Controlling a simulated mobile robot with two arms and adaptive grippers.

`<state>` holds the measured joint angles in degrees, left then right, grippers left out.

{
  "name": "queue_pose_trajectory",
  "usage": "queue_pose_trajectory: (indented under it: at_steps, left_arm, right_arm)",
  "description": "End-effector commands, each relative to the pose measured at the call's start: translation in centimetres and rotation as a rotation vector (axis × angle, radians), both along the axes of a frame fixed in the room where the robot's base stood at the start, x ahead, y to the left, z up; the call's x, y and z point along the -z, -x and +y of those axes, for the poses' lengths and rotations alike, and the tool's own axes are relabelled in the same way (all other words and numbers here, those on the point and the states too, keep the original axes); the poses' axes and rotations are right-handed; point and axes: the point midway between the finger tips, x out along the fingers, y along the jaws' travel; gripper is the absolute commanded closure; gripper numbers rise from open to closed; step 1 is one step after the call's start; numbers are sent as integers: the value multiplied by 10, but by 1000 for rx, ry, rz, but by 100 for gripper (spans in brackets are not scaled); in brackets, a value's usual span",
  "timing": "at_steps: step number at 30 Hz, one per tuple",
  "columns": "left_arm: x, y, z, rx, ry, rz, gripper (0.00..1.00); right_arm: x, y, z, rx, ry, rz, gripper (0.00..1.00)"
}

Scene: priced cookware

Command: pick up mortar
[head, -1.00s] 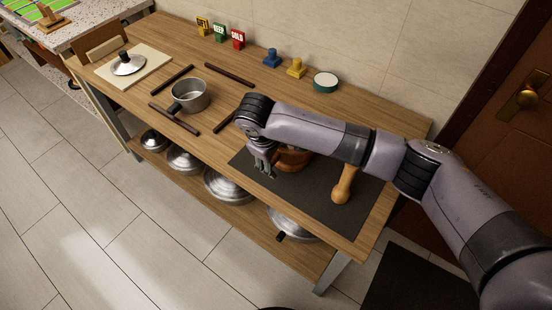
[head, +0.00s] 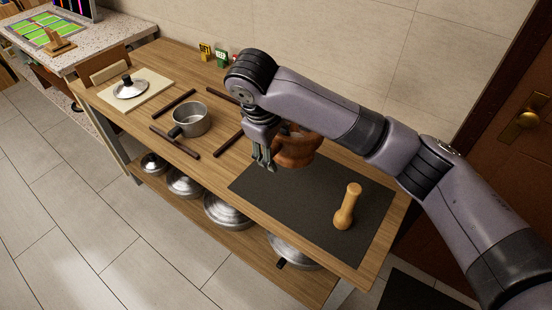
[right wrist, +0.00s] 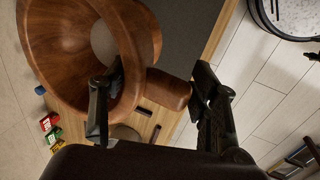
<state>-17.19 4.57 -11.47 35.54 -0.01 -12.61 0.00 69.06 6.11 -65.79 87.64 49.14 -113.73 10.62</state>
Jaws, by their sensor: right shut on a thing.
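The mortar (head: 297,150) is a reddish-brown wooden bowl, held in the air above the dark mat (head: 320,205) in the head view. My right gripper (head: 264,165) is shut on it. In the right wrist view, the mortar (right wrist: 75,40) fills the upper left with its hollow showing, and the fingers of my right gripper (right wrist: 155,105) are on either side of its wall and a brown wooden part. A light wooden pestle (head: 347,207) stands on the mat to the right, apart from the mortar. My left gripper is not in view.
A steel pot (head: 190,119) stands between dark wooden bars on the table, left of my right gripper. A lid lies on a pale board (head: 135,91) farther left. Coloured price blocks (head: 212,53) stand along the wall. Steel pans (head: 228,211) are on the lower shelf.

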Motion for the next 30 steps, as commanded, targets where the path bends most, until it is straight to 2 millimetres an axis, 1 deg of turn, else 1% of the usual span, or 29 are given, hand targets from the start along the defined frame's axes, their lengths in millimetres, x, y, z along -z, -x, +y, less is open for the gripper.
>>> queue_pose_trajectory:
  at_steps: [1,3,12,21,30]
  left_arm:
    - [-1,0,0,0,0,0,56]
    - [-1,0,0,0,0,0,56]
    - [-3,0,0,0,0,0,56]
    - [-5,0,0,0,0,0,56]
    - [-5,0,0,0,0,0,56]
  right_arm:
    - [-8,-1,0,0,-1,-6,100]
    - [-17,-1,0,1,-1,-7,100]
    - [-42,-1,0,0,0,-5,100]
    - [-55,-1,0,2,-1,-3,100]
    - [-58,-1,0,1,-1,-3,100]
